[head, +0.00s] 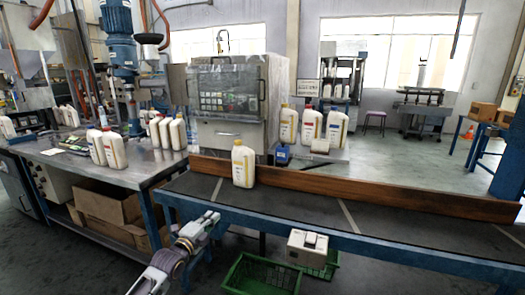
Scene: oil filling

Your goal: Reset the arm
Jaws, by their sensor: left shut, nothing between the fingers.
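My left gripper (211,217) is at the lower middle of the head view. It is shut and empty, in front of the near edge of the conveyor table (290,205). A cream oil bottle with a yellow cap (243,165) stands upright on the conveyor, beyond and to the right of the gripper, apart from it. My right gripper is not in view.
Several bottles (115,150) stand on the metal workbench (150,165) at left. More bottles (311,127) stand behind the wooden rail (380,185). Green crates (262,275) and a white box (307,247) are below the conveyor. The conveyor's right part is clear.

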